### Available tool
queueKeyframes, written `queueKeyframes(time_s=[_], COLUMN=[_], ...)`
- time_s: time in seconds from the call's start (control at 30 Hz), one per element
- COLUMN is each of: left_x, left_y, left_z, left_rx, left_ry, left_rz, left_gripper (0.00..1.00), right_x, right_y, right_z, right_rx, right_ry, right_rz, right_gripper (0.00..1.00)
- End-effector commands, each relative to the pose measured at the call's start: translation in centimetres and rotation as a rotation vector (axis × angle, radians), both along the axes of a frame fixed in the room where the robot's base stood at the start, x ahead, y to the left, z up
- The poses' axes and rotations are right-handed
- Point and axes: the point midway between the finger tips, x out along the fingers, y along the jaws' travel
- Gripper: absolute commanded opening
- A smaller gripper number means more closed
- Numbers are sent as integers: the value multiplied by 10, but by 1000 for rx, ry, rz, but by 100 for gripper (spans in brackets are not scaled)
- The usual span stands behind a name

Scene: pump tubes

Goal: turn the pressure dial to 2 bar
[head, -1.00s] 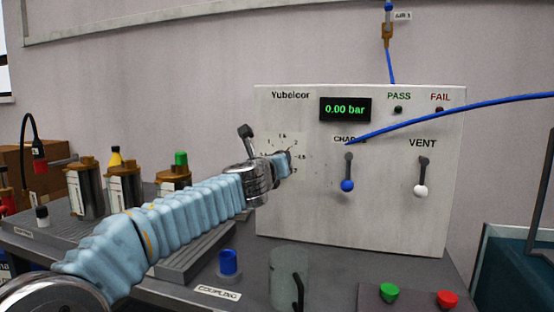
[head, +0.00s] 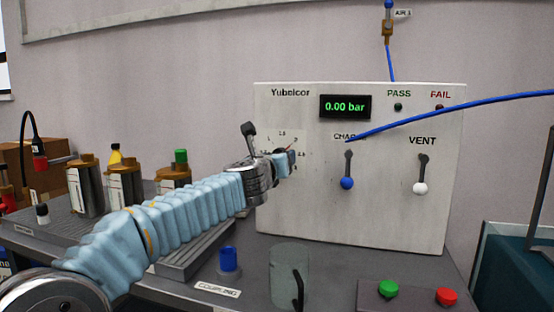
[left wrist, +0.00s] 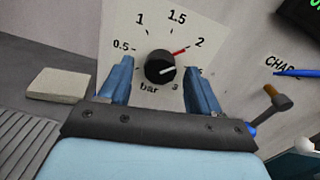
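The pressure dial is a black round knob (left wrist: 160,67) on the white panel's scale. A red mark (left wrist: 180,51) points toward the 2, and a pale line on the knob points right, a little below the 2. My left gripper (left wrist: 161,70) is open, one blue finger on each side of the knob; whether the fingers touch it I cannot tell. In the head view my left gripper (head: 284,162) covers most of the dial. The green display (head: 345,106) reads 0.00 bar. My right gripper is not in view.
The panel has a blue-knobbed CHARGE lever (head: 347,183) and a white-knobbed VENT lever (head: 421,188) right of the dial. A blue hose (head: 450,111) crosses in front. A clear cylinder (head: 289,278) and a blue fitting (head: 229,260) stand below the arm.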

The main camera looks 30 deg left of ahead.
Motion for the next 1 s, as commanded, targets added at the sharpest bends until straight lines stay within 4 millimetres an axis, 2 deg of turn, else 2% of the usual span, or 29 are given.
queueKeyframes(time_s=[0.17, 0.27, 0.37, 0.7, 0.83, 1.0], left_x=[-1, -8, -24, -103, -122, -133], left_y=[0, -2, -7, -27, -33, -36], left_z=[1, 1, 1, 1, 2, 0], left_rx=[1, 0, 0, 0, 1, 0], left_ry=[-2, -3, -4, -3, -2, 0], left_rz=[0, -1, -1, -1, 0, -1], left_gripper=[63, 63, 63, 63, 63, 63], right_x=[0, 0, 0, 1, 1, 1], right_y=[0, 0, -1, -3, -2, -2], right_z=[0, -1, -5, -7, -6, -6], right_rx=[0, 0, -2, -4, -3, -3], right_ry=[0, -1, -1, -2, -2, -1], right_rz=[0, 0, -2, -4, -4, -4], right_gripper=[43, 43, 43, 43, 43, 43])
